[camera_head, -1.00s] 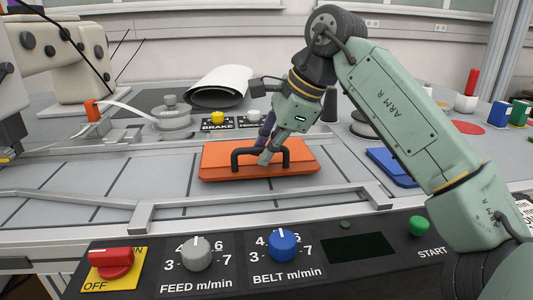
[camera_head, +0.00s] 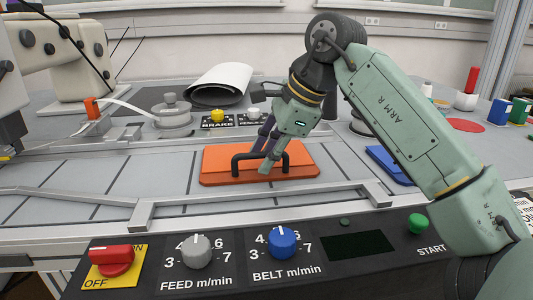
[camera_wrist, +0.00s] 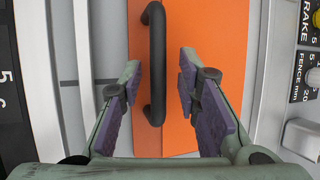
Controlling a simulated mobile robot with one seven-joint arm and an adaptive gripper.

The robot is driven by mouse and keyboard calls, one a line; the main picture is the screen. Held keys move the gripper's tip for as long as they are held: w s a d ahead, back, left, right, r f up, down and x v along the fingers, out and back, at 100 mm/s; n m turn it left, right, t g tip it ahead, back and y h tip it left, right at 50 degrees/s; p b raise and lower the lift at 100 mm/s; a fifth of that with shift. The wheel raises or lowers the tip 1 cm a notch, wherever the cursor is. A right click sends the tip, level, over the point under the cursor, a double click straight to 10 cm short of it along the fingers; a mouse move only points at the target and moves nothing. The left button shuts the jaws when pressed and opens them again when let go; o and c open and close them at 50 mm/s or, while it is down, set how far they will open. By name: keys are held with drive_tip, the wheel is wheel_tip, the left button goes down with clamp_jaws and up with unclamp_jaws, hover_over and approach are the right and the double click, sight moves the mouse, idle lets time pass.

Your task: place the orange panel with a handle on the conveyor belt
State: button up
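The orange panel (camera_head: 222,165) lies flat on the grey conveyor belt (camera_head: 110,175), toward the right end of its visible stretch. Its black handle (camera_head: 240,155) stands up from its top. My gripper (camera_head: 258,162) is over the panel, its fingers pointing down at the handle. In the wrist view, the purple-padded fingers of my gripper (camera_wrist: 160,65) stand apart, one on each side of the handle (camera_wrist: 156,40), with gaps between the pads and the bar. The orange panel (camera_wrist: 215,25) shows behind them.
Metal rails (camera_head: 265,199) run along the belt's front edge. The control panel with a red switch (camera_head: 110,260) and a blue belt knob (camera_head: 283,244) is in front. A brake box (camera_head: 217,122) stands behind the panel. A blue tray (camera_head: 388,167) lies to the right.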

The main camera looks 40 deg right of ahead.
drive_tip(key=v, duration=1.2)
drive_tip(key=shift+p, duration=0.3)
